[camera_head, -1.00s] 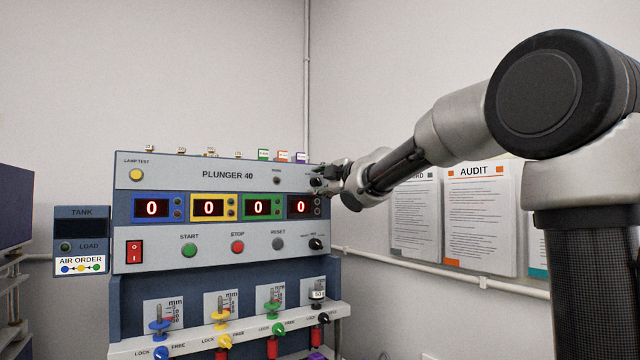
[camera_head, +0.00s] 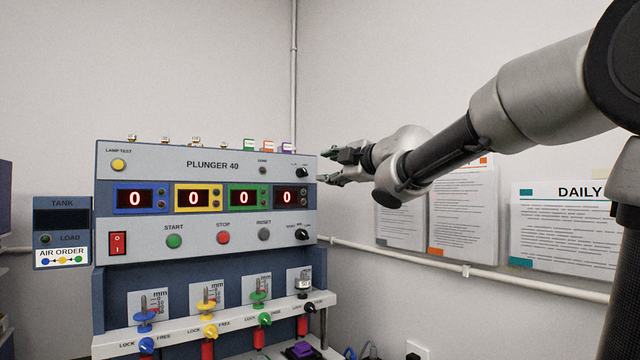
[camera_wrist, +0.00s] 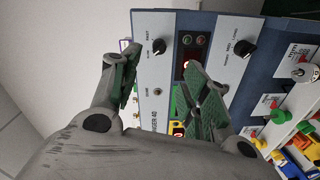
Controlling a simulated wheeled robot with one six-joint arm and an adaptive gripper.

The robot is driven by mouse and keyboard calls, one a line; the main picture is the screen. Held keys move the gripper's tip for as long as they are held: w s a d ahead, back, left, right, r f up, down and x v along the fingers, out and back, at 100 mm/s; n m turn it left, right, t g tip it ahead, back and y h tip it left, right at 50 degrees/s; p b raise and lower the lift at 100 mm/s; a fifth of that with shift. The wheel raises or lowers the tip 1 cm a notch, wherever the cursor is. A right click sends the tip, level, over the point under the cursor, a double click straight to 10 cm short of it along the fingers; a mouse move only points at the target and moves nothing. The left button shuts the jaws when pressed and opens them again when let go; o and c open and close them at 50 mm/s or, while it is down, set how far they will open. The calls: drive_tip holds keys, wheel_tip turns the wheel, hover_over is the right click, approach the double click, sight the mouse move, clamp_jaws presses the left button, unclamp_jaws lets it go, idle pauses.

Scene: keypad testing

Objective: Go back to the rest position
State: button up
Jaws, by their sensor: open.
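My gripper (camera_head: 338,168) is open and empty, just right of the upper right corner of the PLUNGER 40 panel (camera_head: 225,166) in the head view. In the wrist view my gripper (camera_wrist: 160,88) shows both fingers spread, with the panel (camera_wrist: 152,70) behind them, turned on its side. A black knob (camera_head: 302,172) at the panel's upper right is clear of the fingers. It also shows in the wrist view (camera_wrist: 159,46). The four displays, such as the blue-framed one (camera_head: 135,198), read 0.
A TANK unit (camera_head: 62,218) hangs left of the panel. Below are coloured plungers, such as the blue one (camera_head: 145,316), on a white ledge (camera_head: 180,336). Papers (camera_head: 462,215) and a pipe (camera_head: 430,262) are on the right wall.

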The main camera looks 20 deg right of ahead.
drive_tip(key=s+d+f+m+g+h, duration=0.35)
drive_tip(key=d+f+m, duration=0.3)
drive_tip(key=f, duration=0.25)
drive_tip(key=s+d+f+m+g+h, duration=0.3)
drive_tip(key=s+d+f+m+h, duration=0.25)
drive_tip(key=f, duration=0.45)
drive_tip(key=s+f+m+g+y, duration=0.1)
drive_tip(key=s+f, duration=0.3)
drive_tip(key=s, duration=0.4)
drive_tip(key=s+f+m+g+y, duration=0.1)
drive_tip(key=s+f+m+g, duration=0.2)
drive_tip(key=s+f, duration=0.2)
drive_tip(key=s+a+f+m+g+y, duration=0.1)
drive_tip(key=s+f, duration=0.3)
drive_tip(key=s, duration=0.7)
drive_tip(key=shift+f+m+g+y, duration=0.3)
drive_tip(key=shift+m+g, duration=0.15)
drive_tip(key=shift+m, duration=0.35)
